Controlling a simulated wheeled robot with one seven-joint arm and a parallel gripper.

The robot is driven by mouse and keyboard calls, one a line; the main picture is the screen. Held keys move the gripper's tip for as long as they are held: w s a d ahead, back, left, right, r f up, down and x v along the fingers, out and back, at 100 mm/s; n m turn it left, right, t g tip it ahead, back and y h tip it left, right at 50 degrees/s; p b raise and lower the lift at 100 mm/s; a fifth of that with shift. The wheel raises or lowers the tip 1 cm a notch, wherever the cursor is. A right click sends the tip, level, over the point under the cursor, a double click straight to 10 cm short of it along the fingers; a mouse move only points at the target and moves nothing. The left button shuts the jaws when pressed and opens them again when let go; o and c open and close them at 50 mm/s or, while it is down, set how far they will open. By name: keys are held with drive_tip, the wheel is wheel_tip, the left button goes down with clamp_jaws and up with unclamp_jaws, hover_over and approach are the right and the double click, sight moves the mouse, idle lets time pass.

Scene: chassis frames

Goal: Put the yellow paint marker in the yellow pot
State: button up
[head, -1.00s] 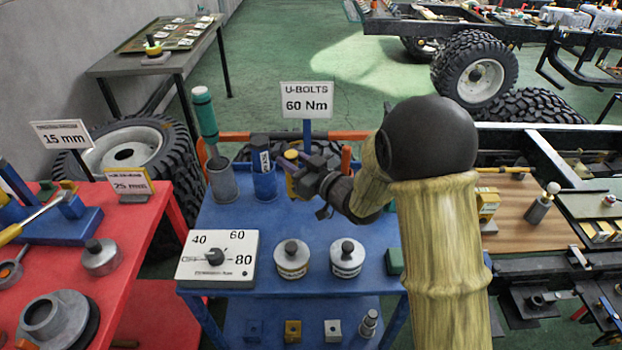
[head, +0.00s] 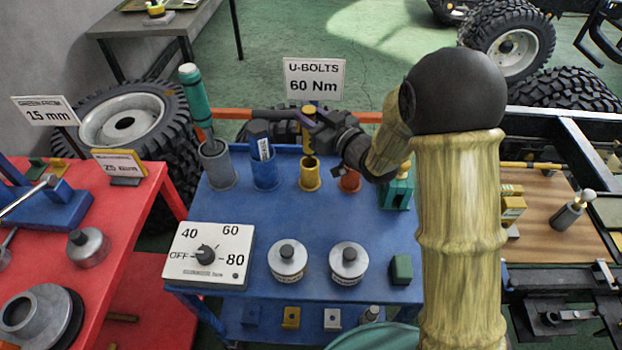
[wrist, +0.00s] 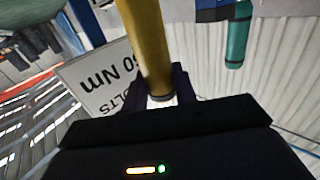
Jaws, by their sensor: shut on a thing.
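The yellow paint marker (head: 308,142) is upright in my gripper (head: 312,119), which is shut on it. In the wrist view the marker (wrist: 149,40) stands between the dark fingers (wrist: 165,88). The yellow pot (head: 310,178) stands on the blue cart, directly below the marker in the head view. The pot's dark opening shows in part. The marker's lower end appears just above the rim; I cannot tell the exact gap or depth.
To the left stand a blue pot (head: 264,173) with a blue marker and a grey pot (head: 217,168) with a tall green-handled tool. An orange pot (head: 349,183) and a teal holder (head: 395,194) are to the right, partly behind my arm. A U-bolts sign (head: 314,80) stands behind.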

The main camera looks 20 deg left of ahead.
hover_over(310, 154)
drive_tip(key=f, duration=0.6)
drive_tip(key=shift+w, duration=0.2)
drive_tip(key=shift+f, duration=2.1)
drive_tip(key=o, duration=1)
drive_tip(key=shift+c, duration=0.2)
